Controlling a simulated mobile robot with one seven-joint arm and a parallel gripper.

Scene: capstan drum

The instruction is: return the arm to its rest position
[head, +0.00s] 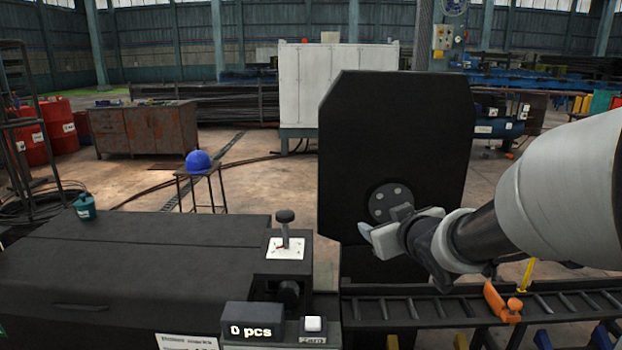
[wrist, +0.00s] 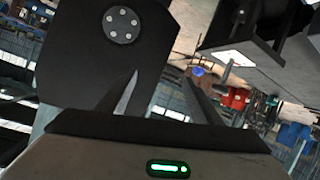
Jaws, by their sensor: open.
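My gripper (head: 381,228) is in front of the black upright plate (head: 395,130) in the head view, level with the plate's grey round hub (head: 380,205). My arm reaches in from the right edge. In the wrist view my gripper (wrist: 160,78) has its two fingers apart with nothing between them. The black plate (wrist: 90,65) and its bolted hub (wrist: 121,25) lie beyond the fingers there. I cannot tell whether a finger touches the plate. My arm hides part of the plate's lower right side.
A black cabinet (head: 130,255) fills the lower left, with a knobbed lever (head: 285,228), a "0 pcs" display (head: 251,325) and a white button (head: 313,324). A roller track (head: 450,308) with an orange clamp (head: 500,303) runs below my arm. A blue helmet (head: 198,162) sits on a stool behind.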

